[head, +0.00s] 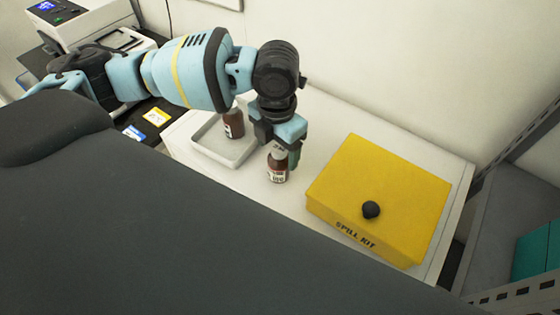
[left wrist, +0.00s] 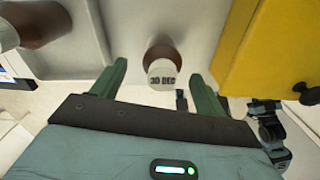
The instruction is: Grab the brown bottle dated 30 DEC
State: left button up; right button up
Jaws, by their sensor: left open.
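A brown bottle (head: 277,172) with a pale label stands on the white table top, left of the yellow box. In the left wrist view its pale cap (left wrist: 162,73) reads 30 DEC. My left gripper (head: 281,154) is over this bottle, pointing down. Its two green fingers are open, one on each side of the bottle, with gaps visible between fingers and bottle. A second brown bottle (head: 233,124) stands in the grey tray (head: 208,148); it also shows at the upper left of the left wrist view (left wrist: 38,22).
A yellow box (head: 385,190) marked SPILL KIT, with a black knob (head: 371,210), stands right of the bottle. The tray stands to its left. A printer-like machine (head: 85,25) and small yellow and blue boxes (head: 157,117) are farther left. A wall runs behind the table.

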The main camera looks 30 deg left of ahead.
aim_at(278, 162)
pick_arm(q)
jog(key=shift+s+f, duration=0.1)
jog(key=shift+f, duration=2.55)
jog(key=shift+d, duration=0.1)
jog(key=c, duration=1.2)
